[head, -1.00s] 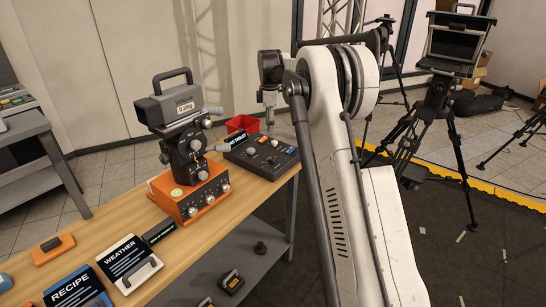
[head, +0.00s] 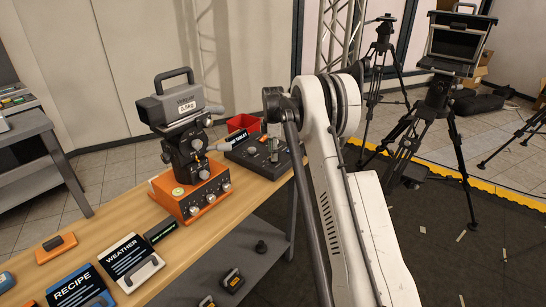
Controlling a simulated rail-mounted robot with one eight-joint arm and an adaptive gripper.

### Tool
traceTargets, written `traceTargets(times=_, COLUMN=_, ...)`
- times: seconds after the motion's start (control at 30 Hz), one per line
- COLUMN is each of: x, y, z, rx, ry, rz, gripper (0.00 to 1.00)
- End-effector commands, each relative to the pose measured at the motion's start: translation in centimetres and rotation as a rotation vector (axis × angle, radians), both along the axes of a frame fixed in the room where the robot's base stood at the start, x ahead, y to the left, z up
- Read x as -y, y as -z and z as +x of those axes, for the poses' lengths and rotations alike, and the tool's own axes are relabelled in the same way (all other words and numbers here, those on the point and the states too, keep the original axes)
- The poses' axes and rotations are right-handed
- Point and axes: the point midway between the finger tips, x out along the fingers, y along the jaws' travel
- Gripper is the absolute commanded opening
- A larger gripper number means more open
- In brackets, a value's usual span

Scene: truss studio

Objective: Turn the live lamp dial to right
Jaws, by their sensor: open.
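A dark control panel (head: 244,155) with several small knobs sits at the far end of the wooden table. An orange box (head: 205,204) with several silver dials (head: 226,187) on its front stands nearer, under the camera-like rig. No label is readable at this size, so I cannot tell which dial is the live lamp dial.
A camera rig (head: 183,112) with a projecting handle stands left of the panel. A red bin (head: 242,122) is behind it. The weather sign (head: 126,254) and recipe sign (head: 72,287) lie on the near table. Tripods (head: 437,125) stand on the right.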

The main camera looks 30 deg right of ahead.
Motion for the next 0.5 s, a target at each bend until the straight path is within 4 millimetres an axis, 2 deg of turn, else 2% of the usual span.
traceTargets(times=0.2, x=0.0, y=1.9, z=0.0, rx=0.000, ry=0.000, rz=0.000, gripper=0.46)
traceTargets(times=0.5, x=0.0, y=2.2, z=0.0, rx=0.000, ry=0.000, rz=0.000, gripper=0.46)
